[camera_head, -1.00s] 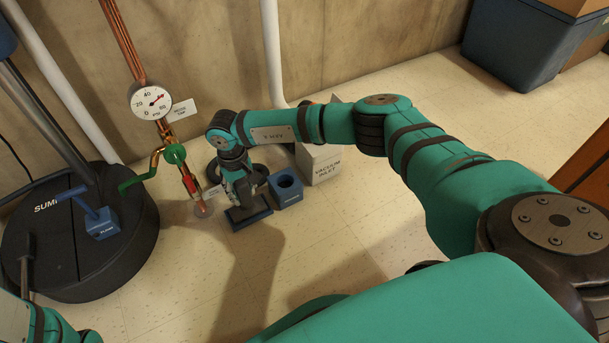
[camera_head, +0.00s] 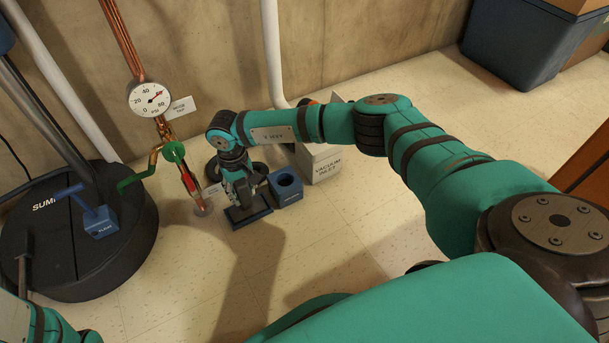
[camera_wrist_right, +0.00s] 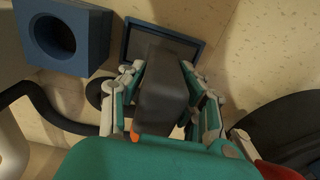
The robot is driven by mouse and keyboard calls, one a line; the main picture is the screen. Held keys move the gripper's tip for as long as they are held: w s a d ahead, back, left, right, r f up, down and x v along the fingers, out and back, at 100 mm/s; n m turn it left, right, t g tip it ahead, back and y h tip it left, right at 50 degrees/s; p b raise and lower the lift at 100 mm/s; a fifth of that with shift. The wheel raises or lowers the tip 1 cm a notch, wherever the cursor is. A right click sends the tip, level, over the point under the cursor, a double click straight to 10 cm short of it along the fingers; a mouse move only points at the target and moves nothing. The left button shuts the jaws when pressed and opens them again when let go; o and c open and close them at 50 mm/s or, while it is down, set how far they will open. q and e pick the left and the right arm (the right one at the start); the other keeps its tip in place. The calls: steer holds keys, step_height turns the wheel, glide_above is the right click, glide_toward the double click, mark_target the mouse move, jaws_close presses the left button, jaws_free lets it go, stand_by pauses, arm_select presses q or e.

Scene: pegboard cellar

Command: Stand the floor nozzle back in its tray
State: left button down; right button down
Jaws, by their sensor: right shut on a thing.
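The floor nozzle (camera_wrist_right: 168,88) is a dark grey block between the fingers of my right gripper (camera_wrist_right: 165,90) in the right wrist view. That gripper is shut on it. The gripper (camera_head: 243,196) points down over the tray (camera_head: 251,219) in the head view. The tray has a blue rim (camera_wrist_right: 166,29) and a dark inside, partly hidden by the nozzle. The nozzle's far end overlaps the tray in the wrist view; I cannot tell whether it touches the tray's floor. My left gripper is out of sight.
A blue block with a round hole (camera_head: 286,188) stands right beside the tray. A white vacuum inlet box (camera_head: 322,165) is behind it. Copper pipework with a gauge (camera_head: 150,99) and green valve handle (camera_head: 173,152) rises at the left. Floor in front is clear.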

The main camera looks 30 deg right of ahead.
mark_target(240, 181)
steer(key=shift+f, duration=0.15)
stand_by(0.4)
steer(key=shift+c, duration=1.8)
jaws_free()
steer(key=shift+r+p, duration=2.55)
steer(key=shift+r, duration=0.95)
